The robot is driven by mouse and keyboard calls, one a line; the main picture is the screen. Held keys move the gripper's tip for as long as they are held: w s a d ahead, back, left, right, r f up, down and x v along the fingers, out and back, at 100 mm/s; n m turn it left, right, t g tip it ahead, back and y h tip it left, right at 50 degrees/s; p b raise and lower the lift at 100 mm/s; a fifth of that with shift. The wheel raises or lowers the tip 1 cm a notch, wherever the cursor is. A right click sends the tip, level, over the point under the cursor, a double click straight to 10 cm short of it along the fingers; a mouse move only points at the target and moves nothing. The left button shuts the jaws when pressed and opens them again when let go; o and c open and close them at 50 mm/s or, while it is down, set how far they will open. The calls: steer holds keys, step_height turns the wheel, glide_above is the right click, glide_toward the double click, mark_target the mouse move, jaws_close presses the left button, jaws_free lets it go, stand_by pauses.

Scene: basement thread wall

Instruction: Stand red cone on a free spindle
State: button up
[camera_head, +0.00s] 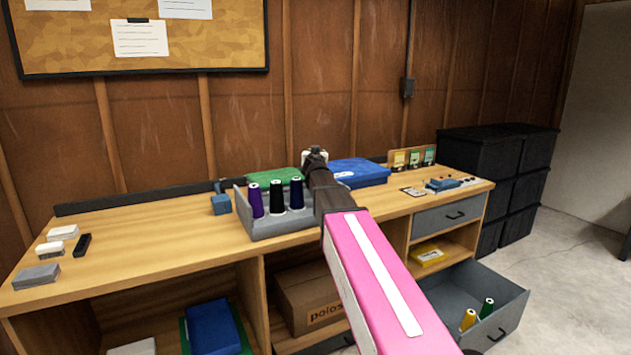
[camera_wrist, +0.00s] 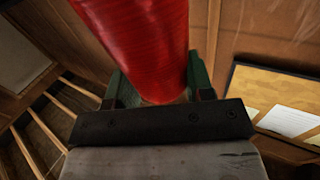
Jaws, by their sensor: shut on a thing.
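The red cone (camera_wrist: 140,40) fills the top middle of the wrist view, its pale lower end (camera_wrist: 163,99) between my jaws. My gripper (camera_wrist: 160,85) is shut on it. In the head view my gripper (camera_head: 315,158) is over the back right of the grey spindle rack (camera_head: 283,226), and the red cone cannot be made out there. The rack holds a purple cone (camera_head: 256,200), a black cone (camera_head: 276,197) and a navy cone (camera_head: 296,193) in a row. My arm covers the rack's right part, so any free spindle there is hidden.
A green box (camera_head: 274,176) and a blue box (camera_head: 357,172) lie behind the rack. A small blue item (camera_head: 221,204) is to its left. Below right, an open drawer (camera_head: 510,303) holds a yellow cone (camera_head: 467,320) and a green cone (camera_head: 487,307). The left desktop (camera_head: 140,240) is mostly clear.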

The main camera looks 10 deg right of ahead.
step_height(320, 180, down, 10)
steer(key=shift+r, duration=0.15)
stand_by(0.4)
steer(key=o, duration=1.3)
steer(key=shift+c, duration=0.2)
steer(key=v, duration=0.7)
steer(key=shift+s, duration=0.3)
